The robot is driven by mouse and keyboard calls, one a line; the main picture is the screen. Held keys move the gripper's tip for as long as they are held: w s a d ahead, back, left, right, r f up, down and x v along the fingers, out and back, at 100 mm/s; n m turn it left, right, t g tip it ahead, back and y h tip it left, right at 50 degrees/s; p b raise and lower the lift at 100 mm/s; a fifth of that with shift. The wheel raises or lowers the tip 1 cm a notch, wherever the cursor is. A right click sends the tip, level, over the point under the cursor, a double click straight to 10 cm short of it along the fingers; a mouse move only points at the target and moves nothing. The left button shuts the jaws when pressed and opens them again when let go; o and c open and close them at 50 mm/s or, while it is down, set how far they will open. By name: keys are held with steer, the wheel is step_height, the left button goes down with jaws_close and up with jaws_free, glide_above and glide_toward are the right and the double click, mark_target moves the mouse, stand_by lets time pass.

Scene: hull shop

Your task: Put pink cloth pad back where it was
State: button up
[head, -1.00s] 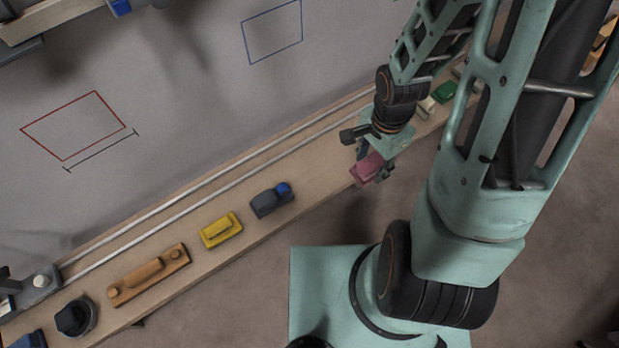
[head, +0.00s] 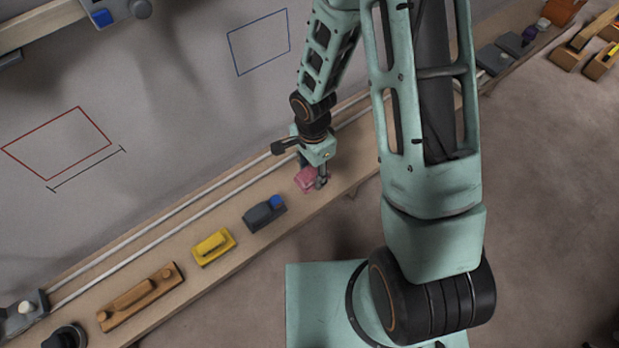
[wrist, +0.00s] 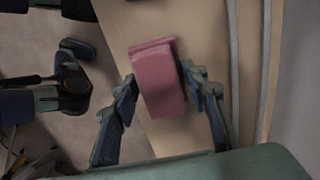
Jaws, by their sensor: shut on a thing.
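The pink cloth pad (head: 306,180) is a small pink block held in my gripper (head: 313,180). In the head view it is over the long wooden shelf, to the right of the dark pad with a blue knob. In the wrist view the pink pad (wrist: 158,80) sits between the two fingers of my gripper (wrist: 158,88), with wood behind part of it. I cannot tell whether it touches the shelf. Part of it is hidden by a finger in the head view.
On the shelf (head: 160,250) to the left stand the dark blue-knobbed pad (head: 263,214), a yellow block (head: 213,247) and a long orange-brown tool (head: 140,297). Two pale rails (head: 185,203) run along the shelf's wall side. The wall has red and blue outlines.

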mark_target(310, 179)
steer(key=shift+w+a+f+b, duration=0.1)
steer(key=shift+a+f+b, duration=0.1)
steer(key=shift+f, duration=0.8)
steer(key=shift+w+a+f+b, duration=0.1)
steer(key=shift+a+f, duration=0.05)
steer(key=shift+f, duration=0.85)
steer(key=shift+f, duration=0.1)
steer(key=o, duration=1.1)
steer(key=shift+c, duration=0.2)
step_height(310, 179, up, 12)
steer(key=shift+r+p, duration=0.15)
steer(key=shift+p, duration=0.9)
